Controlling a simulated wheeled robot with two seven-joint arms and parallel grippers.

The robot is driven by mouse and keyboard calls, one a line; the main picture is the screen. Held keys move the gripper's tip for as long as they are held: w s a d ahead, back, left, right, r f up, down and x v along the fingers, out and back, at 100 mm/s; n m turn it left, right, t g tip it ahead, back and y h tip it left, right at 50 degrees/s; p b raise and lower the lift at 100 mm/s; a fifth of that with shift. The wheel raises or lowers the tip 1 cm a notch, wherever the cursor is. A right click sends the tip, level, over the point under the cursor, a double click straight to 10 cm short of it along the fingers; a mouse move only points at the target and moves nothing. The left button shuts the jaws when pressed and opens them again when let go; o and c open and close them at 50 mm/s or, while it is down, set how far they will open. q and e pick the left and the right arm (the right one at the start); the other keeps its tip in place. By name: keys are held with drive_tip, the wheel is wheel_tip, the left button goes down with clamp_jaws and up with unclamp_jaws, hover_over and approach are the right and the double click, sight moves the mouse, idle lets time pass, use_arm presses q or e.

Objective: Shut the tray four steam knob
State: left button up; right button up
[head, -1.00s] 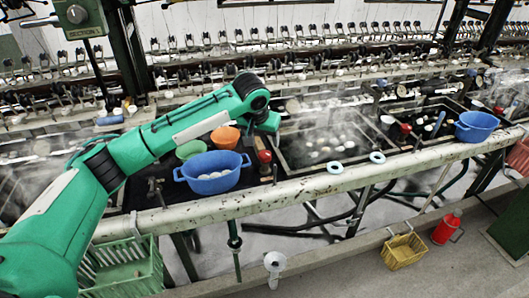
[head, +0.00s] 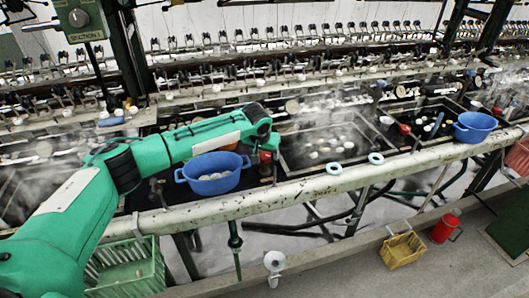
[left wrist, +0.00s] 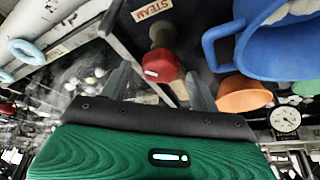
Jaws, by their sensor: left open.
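A red steam knob (left wrist: 160,65) shows in the left wrist view beside a label reading STEAM (left wrist: 151,9). My left gripper (left wrist: 158,75) is open, with one finger on each side of the red knob; I cannot tell whether they touch it. In the head view, the red knob (head: 265,157) is partly hidden below the end of my left arm, left of a steaming basin (head: 330,146) with pale cocoons. The tray number cannot be read. My right gripper is not in view.
A blue tub (head: 212,174) stands just left of the knob, close to the gripper. An orange bowl (left wrist: 243,94) and a pressure gauge (left wrist: 285,120) are near the fingers. A white pipe (head: 310,188) runs along the front. Another red knob (head: 405,129) is farther right.

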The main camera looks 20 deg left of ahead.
use_arm(q)
drive_tip(key=shift+w+f, duration=0.1)
drive_tip(key=shift+f, duration=0.25)
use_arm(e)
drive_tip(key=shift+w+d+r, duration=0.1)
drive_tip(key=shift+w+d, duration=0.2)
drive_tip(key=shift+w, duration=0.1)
use_arm(q)
drive_tip(key=c, duration=1)
drive_tip(key=shift+o, duration=0.2)
drive_tip(key=shift+a+r+m+h+p, duration=0.15)
drive_tip(key=shift+m+h+p, duration=0.25)
drive_tip(key=shift+m+p, duration=0.7)
drive_tip(key=shift+m+h+p, duration=0.3)
drive_tip(key=shift+m+p, duration=0.35)
drive_tip(key=shift+m, duration=0.05)
drive_tip(key=shift+w+m+h, duration=0.1)
drive_tip(key=shift+m+h, duration=0.3)
drive_tip(key=shift+m, duration=0.6)
drive_tip(key=shift+m+g+h, duration=0.4)
drive_tip(key=shift+m, duration=0.8)
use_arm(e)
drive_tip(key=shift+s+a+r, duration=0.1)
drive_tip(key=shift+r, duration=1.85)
use_arm(q)
drive_tip(key=o, duration=1)
drive_tip(key=shift+a, duration=0.1)
drive_tip(key=shift+c, duration=0.2)
